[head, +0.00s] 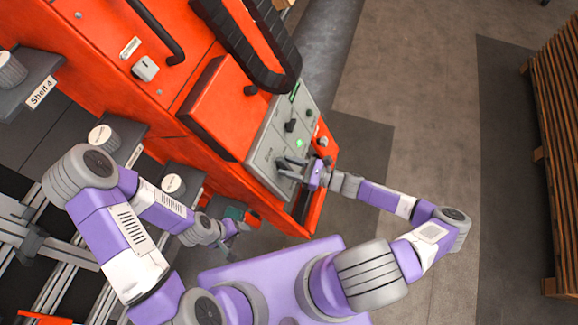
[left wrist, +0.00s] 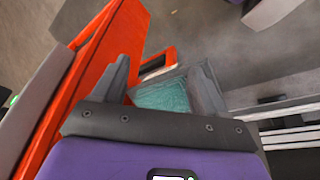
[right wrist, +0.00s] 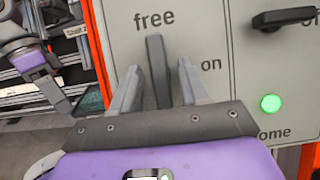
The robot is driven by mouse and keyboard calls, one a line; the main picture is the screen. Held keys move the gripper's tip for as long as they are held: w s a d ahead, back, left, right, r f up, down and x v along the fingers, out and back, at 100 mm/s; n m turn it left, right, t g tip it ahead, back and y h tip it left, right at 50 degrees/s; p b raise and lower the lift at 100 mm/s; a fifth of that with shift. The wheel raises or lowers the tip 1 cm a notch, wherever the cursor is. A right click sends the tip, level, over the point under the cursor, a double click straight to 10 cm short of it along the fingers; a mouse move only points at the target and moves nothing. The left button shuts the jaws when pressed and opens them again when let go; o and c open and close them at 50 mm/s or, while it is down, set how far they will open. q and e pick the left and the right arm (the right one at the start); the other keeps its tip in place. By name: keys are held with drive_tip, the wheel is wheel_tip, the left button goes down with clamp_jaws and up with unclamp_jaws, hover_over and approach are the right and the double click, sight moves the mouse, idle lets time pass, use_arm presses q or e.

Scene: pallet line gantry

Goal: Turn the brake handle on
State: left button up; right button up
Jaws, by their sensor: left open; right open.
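The brake handle (right wrist: 156,72) is a dark grey lever on the pale grey control panel (right wrist: 190,28). In the right wrist view it points up at the word "free"; the word "on" is printed to its right. My right gripper (head: 288,166) is at the panel, open, with one finger on each side of the handle. Gaps seem to show between fingers and handle; contact is not clear. In the head view my gripper largely hides the handle. My left gripper (head: 238,224) is open and empty, low beside the red machine; its fingers also show in the left wrist view (left wrist: 165,80).
A black knob (right wrist: 284,18) and a lit green button (right wrist: 270,103) sit right of the handle on the panel. The red machine (head: 215,105) fills the upper left; open floor (head: 420,110) lies right.

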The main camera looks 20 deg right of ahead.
drive_tip(key=shift+w+a, duration=0.1)
drive_tip(key=shift+a, duration=0.05)
clamp_jaws()
